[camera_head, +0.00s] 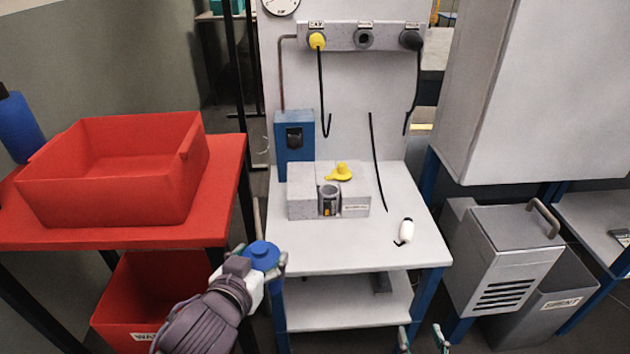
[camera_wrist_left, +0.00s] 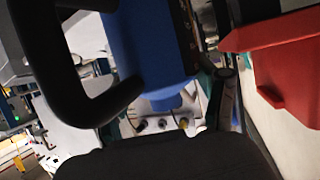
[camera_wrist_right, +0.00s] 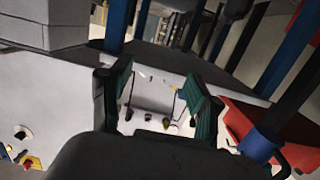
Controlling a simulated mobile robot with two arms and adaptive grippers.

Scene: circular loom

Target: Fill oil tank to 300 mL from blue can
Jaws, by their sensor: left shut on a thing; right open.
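My left gripper (camera_head: 256,272) is shut on the blue can (camera_head: 262,251), left of the white table's front part. The can and its black handle (camera_wrist_left: 75,105) fill much of the left wrist view. A speckled grey block (camera_head: 300,205), apparently the oil tank, stands on the table. It has a yellow winged cap (camera_head: 341,172) on top and a round grey fitting with a small gauge window (camera_head: 330,200) in front. Any oil level is too small to read. My right gripper (camera_head: 425,339) is open and empty, low in front of the table's right side.
A white-and-black small item (camera_head: 405,232) lies on the white table (camera_head: 350,255). A blue box (camera_head: 294,145) stands behind the block. Left is a red table (camera_head: 225,190) with a red crate (camera_head: 110,205) and blue bottle (camera_head: 18,125). Grey bins (camera_head: 505,255) stand right.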

